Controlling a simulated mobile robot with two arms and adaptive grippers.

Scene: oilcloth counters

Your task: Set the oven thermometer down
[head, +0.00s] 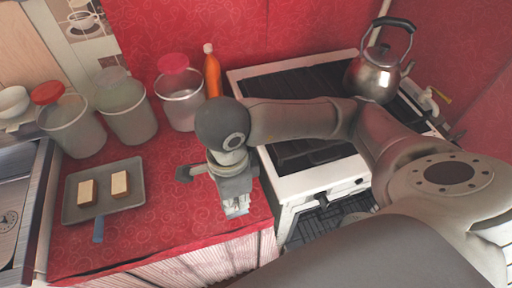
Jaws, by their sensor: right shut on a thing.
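My right gripper (236,205) reaches in from the right and points down over the red counter (170,235), near its front edge and just left of the stove. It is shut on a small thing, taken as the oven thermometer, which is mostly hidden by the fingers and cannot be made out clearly. Whether it touches the counter cannot be told. My left gripper is not in view.
A grey tray (68,205) with two pale blocks and a blue-handled tool lies left. Several lidded jars (127,118) and an orange bottle (212,75) stand behind. The white stove (318,178) with a kettle (373,78) is right. Counter between tray and gripper is clear.

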